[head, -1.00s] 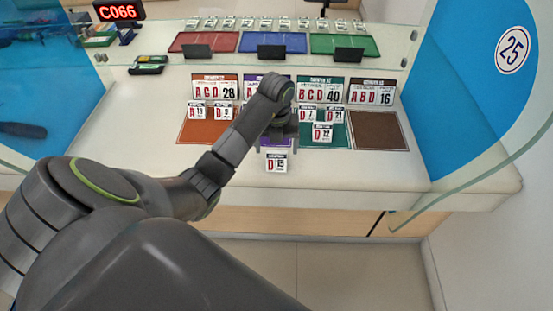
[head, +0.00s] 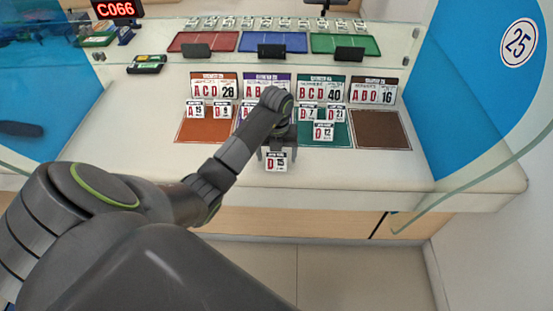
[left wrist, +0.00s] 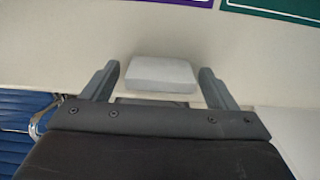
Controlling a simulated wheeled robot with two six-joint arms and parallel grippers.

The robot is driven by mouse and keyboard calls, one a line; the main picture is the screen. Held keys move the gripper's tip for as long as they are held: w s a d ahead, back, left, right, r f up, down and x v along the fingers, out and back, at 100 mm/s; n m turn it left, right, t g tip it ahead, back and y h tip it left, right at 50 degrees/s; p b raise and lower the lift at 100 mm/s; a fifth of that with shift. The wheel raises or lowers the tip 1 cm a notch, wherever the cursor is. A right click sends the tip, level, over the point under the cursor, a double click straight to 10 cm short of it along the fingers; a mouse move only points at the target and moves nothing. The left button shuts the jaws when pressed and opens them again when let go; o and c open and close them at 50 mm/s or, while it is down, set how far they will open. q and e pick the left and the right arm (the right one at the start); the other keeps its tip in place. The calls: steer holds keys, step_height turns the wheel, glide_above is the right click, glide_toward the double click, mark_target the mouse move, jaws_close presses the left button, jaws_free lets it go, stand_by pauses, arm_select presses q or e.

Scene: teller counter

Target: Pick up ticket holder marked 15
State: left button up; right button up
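The small white ticket holder marked D 15 (head: 276,161) stands near the front edge of the counter, in front of the purple mat. My left gripper (head: 276,150) is low over it, one finger on either side. In the left wrist view the white holder (left wrist: 162,75) lies between the two fingertips of my open left gripper (left wrist: 160,70). A gap shows on each side, so the fingers look clear of it. My right gripper is in neither view.
Several other small holders stand behind, among them D 12 (head: 323,131) on the green mat (head: 340,140). The orange mat (head: 203,131) is to the left and the bare brown mat (head: 380,131) to the right. Larger signs stand behind the mats. Glass panels flank the counter.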

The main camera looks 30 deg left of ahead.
arm_select(q)
steer(key=c, duration=0.9)
steer(key=shift+r, duration=0.1)
steer(key=shift+c, duration=0.2)
